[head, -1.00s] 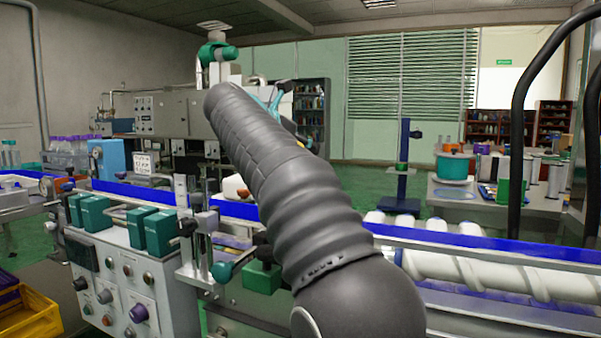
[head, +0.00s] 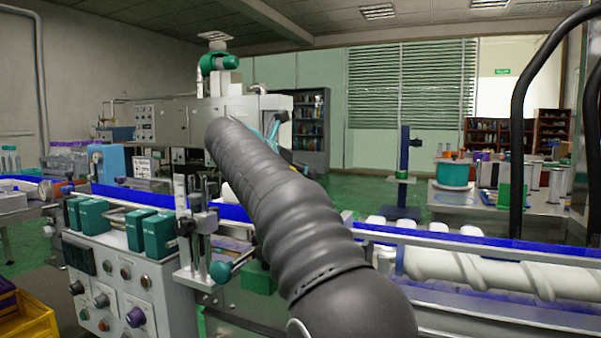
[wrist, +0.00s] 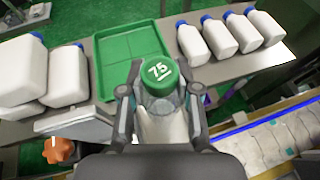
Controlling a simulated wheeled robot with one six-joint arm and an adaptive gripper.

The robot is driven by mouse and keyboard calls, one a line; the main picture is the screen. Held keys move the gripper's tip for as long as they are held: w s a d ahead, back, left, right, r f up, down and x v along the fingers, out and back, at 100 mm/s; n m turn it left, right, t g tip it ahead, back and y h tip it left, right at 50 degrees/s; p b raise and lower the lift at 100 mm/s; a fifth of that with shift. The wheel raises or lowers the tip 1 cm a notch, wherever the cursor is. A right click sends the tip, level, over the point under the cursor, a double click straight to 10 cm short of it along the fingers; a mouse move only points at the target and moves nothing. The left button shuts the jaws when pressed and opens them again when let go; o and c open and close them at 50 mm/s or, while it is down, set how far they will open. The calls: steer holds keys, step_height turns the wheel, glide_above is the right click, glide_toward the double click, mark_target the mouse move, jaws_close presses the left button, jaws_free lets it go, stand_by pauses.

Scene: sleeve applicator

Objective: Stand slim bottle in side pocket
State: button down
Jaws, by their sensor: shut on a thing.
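A slim bottle with a green cap marked 75 (wrist: 160,75) is between the fingers of my gripper (wrist: 160,104) in the wrist view. My gripper is shut on it, and the cap faces the camera. The bottle's lower part is hidden behind the cap and my gripper. A green tray (wrist: 128,32) with raised walls and thin dividing lines lies on a grey bench just beyond, up and left of the bottle. I cannot tell which part is the side pocket. In the head view my arm hides my gripper and the bottle.
White bottles with blue caps (wrist: 222,38) stand in a row right of the tray. Larger white bottles (wrist: 66,75) stand close on its left. An orange knob (wrist: 58,149) is at lower left. A conveyor with a blue rail (wrist: 285,106) runs along the right.

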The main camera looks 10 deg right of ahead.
steer(key=c, duration=1.1)
jaws_free()
steer(key=shift+a+r, duration=0.15)
steer(key=shift+r, duration=0.05)
steer(key=p+v, duration=0.1)
steer(key=v, duration=1)
steer(key=shift+s+a+r+p, duration=0.2)
steer(key=shift+s+p, duration=0.1)
steer(key=shift+p, duration=0.1)
